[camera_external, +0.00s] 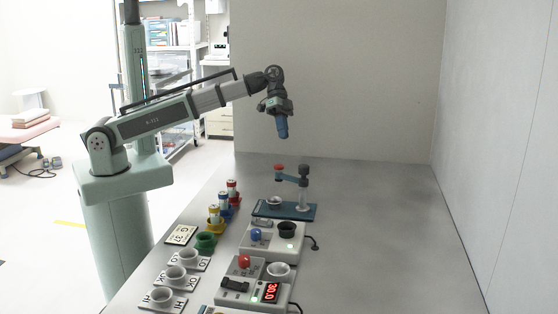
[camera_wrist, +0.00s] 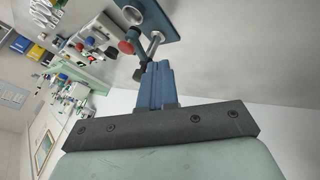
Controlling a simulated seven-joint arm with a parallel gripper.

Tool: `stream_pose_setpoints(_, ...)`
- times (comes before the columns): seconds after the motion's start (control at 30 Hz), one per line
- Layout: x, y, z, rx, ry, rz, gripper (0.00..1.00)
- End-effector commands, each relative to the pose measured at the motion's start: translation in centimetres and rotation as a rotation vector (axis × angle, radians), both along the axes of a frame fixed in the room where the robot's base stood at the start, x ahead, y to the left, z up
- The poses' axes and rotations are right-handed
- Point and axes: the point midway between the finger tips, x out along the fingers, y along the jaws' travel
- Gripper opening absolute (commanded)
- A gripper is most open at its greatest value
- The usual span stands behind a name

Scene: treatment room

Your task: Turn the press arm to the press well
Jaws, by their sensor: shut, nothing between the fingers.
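The press stands on a blue base plate (camera_external: 312,211) on the bench. Its upright post (camera_external: 303,196) carries the blue press arm (camera_external: 291,178), which points left and ends in a red knob (camera_external: 279,167). The pale press well (camera_external: 274,201) sits on the plate's left part, below the knob; I cannot tell if they line up exactly. In the wrist view the well (camera_wrist: 133,14), red knob (camera_wrist: 126,47) and post (camera_wrist: 154,45) show beyond my fingers. My gripper (camera_external: 283,135) is shut and empty, pointing down, above and apart from the press.
In front of the press are a unit with a blue knob (camera_external: 256,236), a unit with a red display (camera_external: 270,292), and colored holders with vials (camera_external: 223,199). White labelled cups (camera_external: 162,296) line the left edge. The bench's right side (camera_external: 380,230) is clear, bounded by a wall.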

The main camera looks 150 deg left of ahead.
Motion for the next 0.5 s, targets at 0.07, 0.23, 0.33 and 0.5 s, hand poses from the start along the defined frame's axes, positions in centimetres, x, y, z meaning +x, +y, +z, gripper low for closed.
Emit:
stream_pose_setpoints(0.07,-0.3,-0.2,-0.3,-0.002,0.007,-0.004,0.0)
stream_pose_setpoints(0.23,0.5,-0.5,-1.6,-0.003,0.008,-0.005,0.0)
stream_pose_setpoints(0.33,1.5,-0.9,-2.9,-0.004,0.008,-0.006,0.0)
stream_pose_setpoints(0.5,3.1,-1.5,-5.2,-0.003,0.007,-0.005,0.0)
